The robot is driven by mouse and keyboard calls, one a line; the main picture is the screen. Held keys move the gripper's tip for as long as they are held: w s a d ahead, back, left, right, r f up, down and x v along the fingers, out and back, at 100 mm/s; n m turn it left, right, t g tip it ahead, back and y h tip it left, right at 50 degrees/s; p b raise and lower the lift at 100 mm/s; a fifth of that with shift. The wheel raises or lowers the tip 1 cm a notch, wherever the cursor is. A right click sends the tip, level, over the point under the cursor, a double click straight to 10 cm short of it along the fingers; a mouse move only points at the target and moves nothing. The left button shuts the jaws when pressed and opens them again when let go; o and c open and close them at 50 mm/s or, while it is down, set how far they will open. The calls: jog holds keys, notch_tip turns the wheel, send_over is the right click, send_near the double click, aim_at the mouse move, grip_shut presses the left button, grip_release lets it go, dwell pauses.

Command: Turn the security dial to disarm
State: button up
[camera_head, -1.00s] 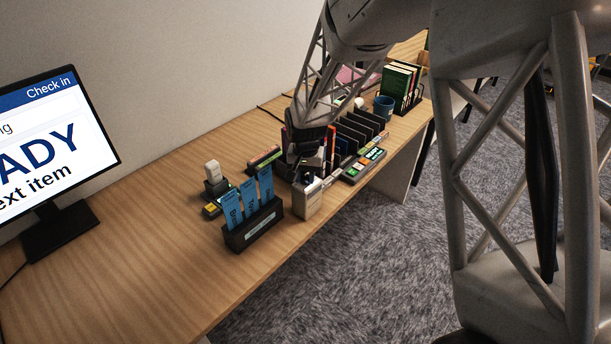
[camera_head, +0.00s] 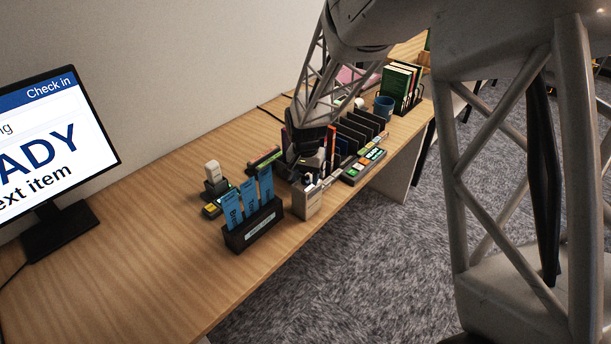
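My gripper (camera_head: 306,172) is at the end of my arm, low over the cluster of devices in the middle of the desk. Its fingers are small and dark and partly merge with the things behind, so I cannot tell if they are open or shut. A light grey box (camera_head: 307,201) stands just below and in front of it, close to the desk's front edge. I cannot make out a security dial; it may be hidden by the gripper or too small to see.
A black holder (camera_head: 254,232) with blue cards (camera_head: 250,200) stands left of the gripper. A scanner in a stand (camera_head: 214,178) is behind it. Black dividers (camera_head: 358,132), a button panel (camera_head: 364,165), a blue mug (camera_head: 383,107) and green books (camera_head: 398,85) lie beyond. The desk (camera_head: 150,250) is clear at front left.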

aim_at(307, 178)
jog(key=shift+r, duration=3.9)
jog(key=shift+r, duration=0.1)
jog(key=shift+s+d+r, duration=0.2)
jog(key=shift+s, duration=0.05)
jog(key=s+d+r+n+t, duration=0.1)
jog(key=s+d+r, duration=0.3)
jog(key=s, duration=0.7)
jog(key=s+d+r+n, duration=0.1)
jog(key=s+d+r, duration=0.3)
jog(key=s, duration=0.8)
jog(key=s+d+r+n+t, duration=0.1)
jog(key=s+d+r, duration=0.3)
jog(key=s, duration=0.8)
notch_tip(307, 178, up, 2)
jog(key=shift+s+d+n+t, duration=0.2)
jog(key=shift+d+n+t, duration=0.1)
jog(key=shift+d+n, duration=0.15)
